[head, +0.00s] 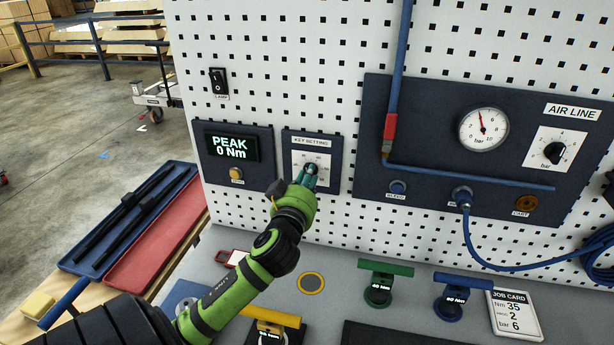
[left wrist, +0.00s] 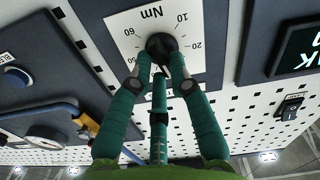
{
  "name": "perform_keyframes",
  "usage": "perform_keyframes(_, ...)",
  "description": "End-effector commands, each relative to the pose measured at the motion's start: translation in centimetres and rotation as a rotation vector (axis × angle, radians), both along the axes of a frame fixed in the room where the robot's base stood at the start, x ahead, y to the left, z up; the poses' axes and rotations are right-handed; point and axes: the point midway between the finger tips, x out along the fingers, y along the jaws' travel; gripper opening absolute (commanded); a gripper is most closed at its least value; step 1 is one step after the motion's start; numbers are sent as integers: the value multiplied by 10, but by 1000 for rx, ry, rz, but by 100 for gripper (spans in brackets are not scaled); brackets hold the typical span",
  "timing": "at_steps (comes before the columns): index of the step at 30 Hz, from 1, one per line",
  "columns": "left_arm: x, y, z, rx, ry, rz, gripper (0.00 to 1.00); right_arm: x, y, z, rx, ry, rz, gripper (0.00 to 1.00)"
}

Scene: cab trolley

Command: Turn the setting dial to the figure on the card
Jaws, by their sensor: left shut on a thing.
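The setting dial is a black knob (left wrist: 161,46) on a white Nm scale plate (left wrist: 125,28), seen upside down in the left wrist view. Figures 10, 20 and 60 can be read; the fingers hide part of the scale, and I cannot make out the knob's pointer. In the head view the KEY SETTING panel (head: 332,146) holds this dial, mostly covered by my gripper. My left gripper (head: 309,174) is shut on the knob, its teal fingers (left wrist: 160,78) around it. The job card (head: 515,314) lies at the right of the bench, reading Nm 35 and bar 6. My right gripper is not in view.
A PEAK display (head: 232,148) reading 0 Nm is left of the dial. The air line panel (head: 425,130), with gauge and its own bar knob (head: 553,152), is to the right. Green (head: 380,288) and blue (head: 452,297) torque keys and a yellow-handled one (head: 268,318) stand on the bench.

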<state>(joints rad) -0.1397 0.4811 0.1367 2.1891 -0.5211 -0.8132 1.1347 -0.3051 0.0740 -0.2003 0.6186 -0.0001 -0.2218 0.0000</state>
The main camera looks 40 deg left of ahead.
Motion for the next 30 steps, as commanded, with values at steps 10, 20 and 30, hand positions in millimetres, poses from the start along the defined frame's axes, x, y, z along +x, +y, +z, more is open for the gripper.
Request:
perform_keyframes(10,1,-1,-1,195,109,1,0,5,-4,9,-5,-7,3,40)
perform_keyframes(20,1,-1,-1,200,111,1,32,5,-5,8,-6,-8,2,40)
perform_keyframes(30,0,-1,-1,199,110,0,44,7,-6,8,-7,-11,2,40)
